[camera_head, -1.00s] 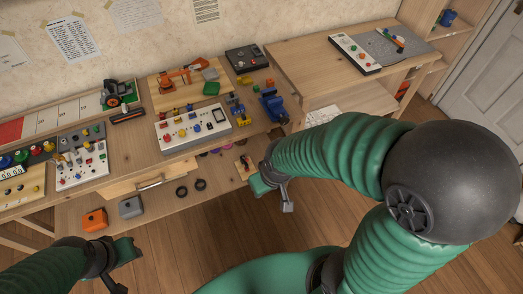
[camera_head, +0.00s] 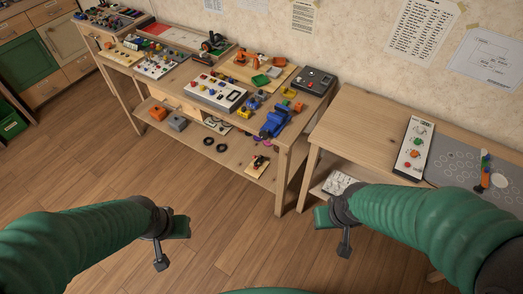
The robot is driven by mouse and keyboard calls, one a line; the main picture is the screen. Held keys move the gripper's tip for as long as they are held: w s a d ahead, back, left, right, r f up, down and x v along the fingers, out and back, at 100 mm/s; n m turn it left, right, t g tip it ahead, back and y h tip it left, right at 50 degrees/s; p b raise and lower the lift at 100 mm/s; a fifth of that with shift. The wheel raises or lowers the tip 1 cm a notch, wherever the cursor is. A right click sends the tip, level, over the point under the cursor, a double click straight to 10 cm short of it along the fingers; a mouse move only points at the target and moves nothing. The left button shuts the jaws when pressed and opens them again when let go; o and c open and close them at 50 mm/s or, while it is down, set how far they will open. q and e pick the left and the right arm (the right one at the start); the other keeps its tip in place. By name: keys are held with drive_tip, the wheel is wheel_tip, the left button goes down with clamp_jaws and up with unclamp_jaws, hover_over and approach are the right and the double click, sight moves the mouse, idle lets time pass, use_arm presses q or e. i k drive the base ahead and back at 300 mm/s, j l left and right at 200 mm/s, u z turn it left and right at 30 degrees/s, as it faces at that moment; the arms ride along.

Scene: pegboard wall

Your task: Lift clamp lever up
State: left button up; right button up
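A small wooden board with a red-tipped part (camera_head: 257,165) lies on the lower shelf of the middle bench; it may be the clamp with its lever, but is too small to tell. A blue vise-like device (camera_head: 275,121) stands on the bench top near its right corner. My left gripper (camera_head: 170,246) is open and empty over the floor at the lower left. My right gripper (camera_head: 335,232) is open and empty at the lower middle, in front of the gap between the benches. Both grippers are well apart from the board and the blue device.
The middle bench (camera_head: 185,80) carries several panels and toys. Its lower shelf holds an orange box (camera_head: 158,112), a grey box (camera_head: 177,122) and black rings (camera_head: 215,143). A right-hand bench (camera_head: 355,135) holds a button panel (camera_head: 415,148). The wooden floor (camera_head: 100,150) is clear.

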sight(256, 163)
drive_tip(key=k+l+u, duration=0.3)
drive_tip(key=k+l, duration=0.75)
drive_tip(key=i+l+z, duration=0.1)
drive_tip(key=i+z, duration=0.15)
drive_tip(key=i, duration=1.4)
